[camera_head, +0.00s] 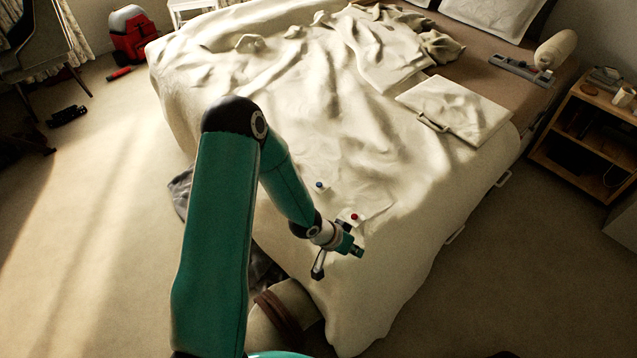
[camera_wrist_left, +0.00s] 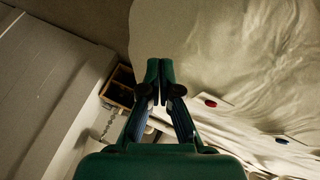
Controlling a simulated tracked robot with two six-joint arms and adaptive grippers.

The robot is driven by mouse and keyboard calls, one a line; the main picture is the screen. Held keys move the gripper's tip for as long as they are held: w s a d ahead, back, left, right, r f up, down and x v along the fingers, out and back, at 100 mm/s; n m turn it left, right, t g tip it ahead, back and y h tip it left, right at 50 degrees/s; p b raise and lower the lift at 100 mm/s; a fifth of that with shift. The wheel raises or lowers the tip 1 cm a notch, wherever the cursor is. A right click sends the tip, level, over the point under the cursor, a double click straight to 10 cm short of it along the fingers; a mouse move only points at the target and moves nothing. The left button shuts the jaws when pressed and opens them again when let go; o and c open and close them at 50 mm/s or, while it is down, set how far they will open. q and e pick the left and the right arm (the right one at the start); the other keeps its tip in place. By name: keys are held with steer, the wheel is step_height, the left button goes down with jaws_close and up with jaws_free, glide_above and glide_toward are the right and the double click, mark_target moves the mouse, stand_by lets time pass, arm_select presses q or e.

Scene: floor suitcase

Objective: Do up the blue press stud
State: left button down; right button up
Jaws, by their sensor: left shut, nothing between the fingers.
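The blue press stud (camera_head: 319,184) lies on the cream bedcover on a small pale tab, near the bed's front edge. It also shows in the wrist view (camera_wrist_left: 282,141) at the lower right. A red press stud (camera_head: 354,217) sits on a similar tab, nearer my gripper; it shows in the wrist view (camera_wrist_left: 211,101) right of the fingers. My left gripper (camera_head: 357,251) is over the front part of the bed, beyond the red stud from the blue one. In the wrist view its fingers (camera_wrist_left: 160,72) are together and empty. My right gripper is out of view.
The cream bedcover (camera_head: 270,100) is rumpled. A flat cream case with a handle (camera_head: 458,108) lies at the right of the bed. A wooden shelf unit (camera_head: 590,125) stands at the right. A rolled item with a brown strap (camera_head: 283,318) is below the front edge.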

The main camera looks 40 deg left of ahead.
arm_select(q)
steer(key=w+a+r, duration=0.1)
steer(key=a, duration=0.3)
steer(key=w+a+r+t+y, duration=0.1)
steer(key=a+r, duration=0.1)
steer(key=a, duration=0.2)
steer(key=w+a+r+m+t, duration=0.1)
steer(key=w+a+r, duration=0.1)
steer(key=a, duration=0.2)
steer(key=shift+a, duration=0.3)
steer(key=a+r+y, duration=0.1)
steer(key=a+r, duration=0.1)
steer(key=a, duration=0.4)
steer(key=a+r+m+t+y, duration=0.1)
steer(key=a+r, duration=0.2)
steer(key=a, duration=0.3)
steer(key=shift+s+a+r+m, duration=0.25)
steer(key=shift+s+a+m, duration=0.05)
steer(key=shift+s, duration=0.05)
steer(key=b, duration=0.1)
glide_above(323, 183)
steer(key=s, duration=0.3)
step_height(323, 183, down, 8)
steer(key=shift+w+a+r, duration=0.1)
step_height(323, 183, down, 2)
steer(key=shift+f+b, duration=0.2)
steer(key=shift+b, duration=0.3)
steer(key=shift+a+f, duration=0.1)
steer(key=shift+f, duration=0.35)
